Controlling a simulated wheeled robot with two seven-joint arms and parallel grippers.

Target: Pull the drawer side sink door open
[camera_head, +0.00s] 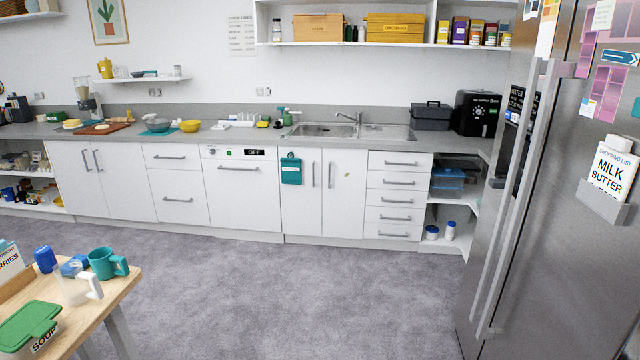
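The sink cabinet has two white doors below the sink (322,130), both shut. The drawer side sink door (345,200) is the right one, beside the stack of drawers (398,189). Its upright grey handle (331,175) is near its left edge. The other sink door (300,212) has its handle (313,174) close by, with a teal holder (291,170) hanging on its upper left. Neither of my grippers is in view.
A wooden table (112,292) with a teal mug (106,263) and a green-lidded container (28,325) stands at the lower left. A steel fridge (570,240) with long handles fills the right side. Grey carpet (290,295) before the sink doors is clear.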

